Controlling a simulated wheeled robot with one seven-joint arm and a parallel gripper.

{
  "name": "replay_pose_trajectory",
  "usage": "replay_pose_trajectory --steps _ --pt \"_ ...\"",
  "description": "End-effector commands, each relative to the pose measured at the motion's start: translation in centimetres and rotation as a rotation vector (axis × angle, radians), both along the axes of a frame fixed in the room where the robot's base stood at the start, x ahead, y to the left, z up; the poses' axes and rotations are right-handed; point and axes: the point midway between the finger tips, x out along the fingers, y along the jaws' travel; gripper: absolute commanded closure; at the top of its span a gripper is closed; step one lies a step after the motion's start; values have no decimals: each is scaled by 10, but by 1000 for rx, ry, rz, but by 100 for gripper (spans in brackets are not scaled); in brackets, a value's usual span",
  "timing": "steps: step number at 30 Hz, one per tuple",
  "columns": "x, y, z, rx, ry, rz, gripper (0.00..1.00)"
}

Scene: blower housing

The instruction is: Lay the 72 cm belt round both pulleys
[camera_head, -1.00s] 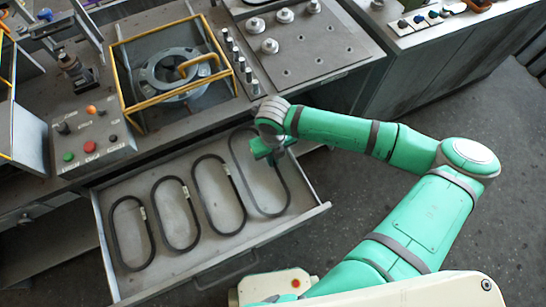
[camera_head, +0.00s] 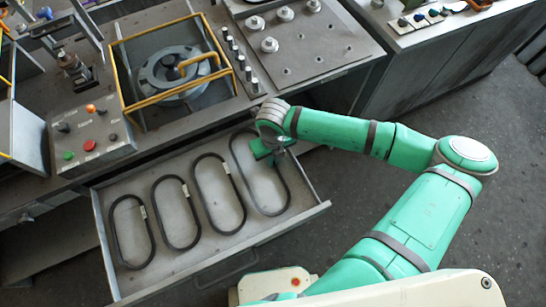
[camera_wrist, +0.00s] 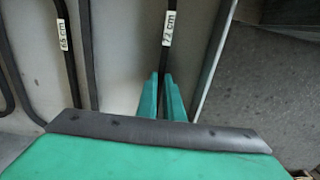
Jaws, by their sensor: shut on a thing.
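The 72 cm belt (camera_head: 272,215) is the rightmost and longest dark loop in the open drawer. In the wrist view its strand (camera_wrist: 167,55) carries a white tag reading 72 cm. My gripper (camera_head: 273,153) is low over the drawer at this belt's upper right side. In the wrist view my gripper (camera_wrist: 160,78) has its two green fingers shut on the strand, just below the tag. A large grey round part (camera_head: 160,88) sits inside the yellow-framed opening on the bench. I cannot make out for certain which parts are the two pulleys.
The drawer's right wall runs close beside my gripper. A button box (camera_head: 92,140), the yellow frame (camera_head: 130,107) and a plate with several pegs (camera_head: 300,70) stand behind.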

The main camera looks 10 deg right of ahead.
Motion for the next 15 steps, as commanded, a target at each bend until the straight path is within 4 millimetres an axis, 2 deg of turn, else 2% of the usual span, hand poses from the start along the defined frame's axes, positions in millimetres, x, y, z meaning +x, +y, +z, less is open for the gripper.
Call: replay_pose_trajectory --steps 10,12,13,15 --pt "0 0 -2 0 1 0 100" --pt "0 0 -2 0 1 0 79" --pt "0 0 -2 0 1 0 72" --pt "0 0 -1 0 1 0 71"
